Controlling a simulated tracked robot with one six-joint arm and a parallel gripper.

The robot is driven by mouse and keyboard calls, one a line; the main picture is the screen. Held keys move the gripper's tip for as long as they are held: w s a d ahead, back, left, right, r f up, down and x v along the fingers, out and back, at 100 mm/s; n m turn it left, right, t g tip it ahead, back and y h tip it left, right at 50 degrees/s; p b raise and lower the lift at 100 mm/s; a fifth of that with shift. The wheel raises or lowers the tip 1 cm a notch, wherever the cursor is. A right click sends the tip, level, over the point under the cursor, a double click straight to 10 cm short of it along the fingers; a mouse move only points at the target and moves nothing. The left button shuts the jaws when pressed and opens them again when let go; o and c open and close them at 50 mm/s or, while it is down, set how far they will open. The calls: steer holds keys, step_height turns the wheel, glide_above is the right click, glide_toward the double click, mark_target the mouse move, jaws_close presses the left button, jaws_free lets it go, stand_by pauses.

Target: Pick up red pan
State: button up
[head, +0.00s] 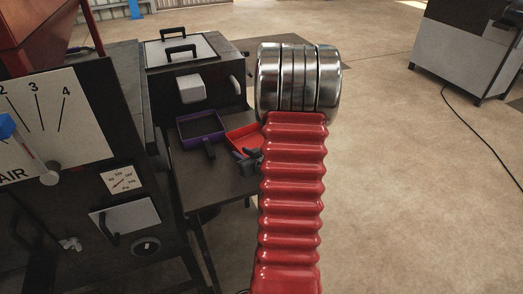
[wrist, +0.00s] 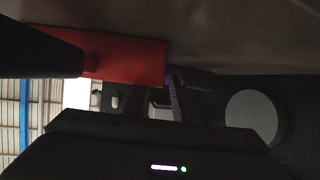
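The red pan (head: 243,138) sits on a dark low table beside the furnace-like box in the head view, its right side hidden behind my red arm sleeve. In the wrist view the red pan (wrist: 130,58) is close, in the upper left, with a dark shape overlapping its left end; I cannot tell whether that is a finger or the handle. My gripper (head: 247,160) is a small dark shape at the pan's near edge, partly hidden by my arm. Whether its fingers are apart or closed on the pan does not show.
A purple pan (head: 203,126) lies just left of the red pan, handle toward me. A dark box with handles (head: 192,88) stands behind. A machine with a dial (head: 50,120) fills the left. Open floor (head: 410,190) lies right; a grey cabinet (head: 465,50) stands far right.

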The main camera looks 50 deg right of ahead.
mark_target(236, 150)
steer(key=shift+w, duration=0.1)
steer(key=shift+x, duration=2.55)
jaws_close()
steer(key=shift+r, duration=0.1)
